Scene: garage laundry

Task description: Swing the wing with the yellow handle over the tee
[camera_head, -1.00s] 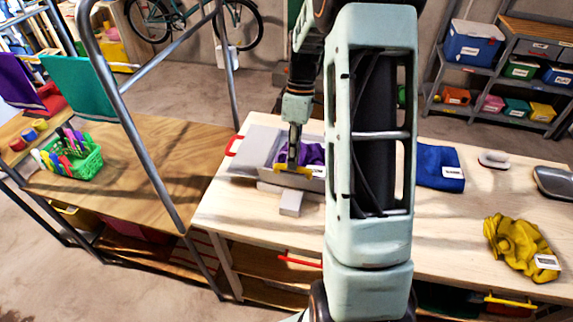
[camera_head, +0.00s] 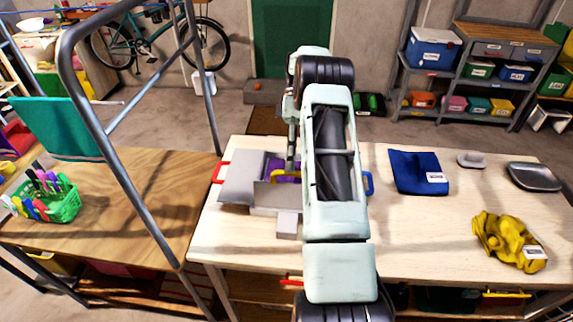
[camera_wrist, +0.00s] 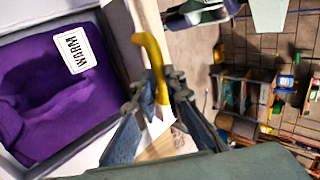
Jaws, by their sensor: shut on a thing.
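The purple tee (camera_head: 274,164) lies on the grey folding board, partly hidden by my arm. The wrist view shows it (camera_wrist: 40,95) with a "WARM" label, framed by pale panel edges. The wing with the yellow handle (camera_head: 279,195) is on the board's near side and looks raised, but its exact tilt is unclear. My gripper (camera_wrist: 155,97) is shut on the yellow handle (camera_wrist: 152,60), beside the tee. The left wing (camera_head: 238,184) lies out flat with its red handle (camera_head: 217,172). A blue handle (camera_head: 368,183) shows right of my arm.
A small grey block (camera_head: 288,224) sits in front of the board. To the right on the table (camera_head: 420,235) are a folded blue cloth (camera_head: 412,172), a crumpled yellow cloth (camera_head: 500,240) and a grey dish (camera_head: 535,177). A metal frame (camera_head: 140,190) stands at left.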

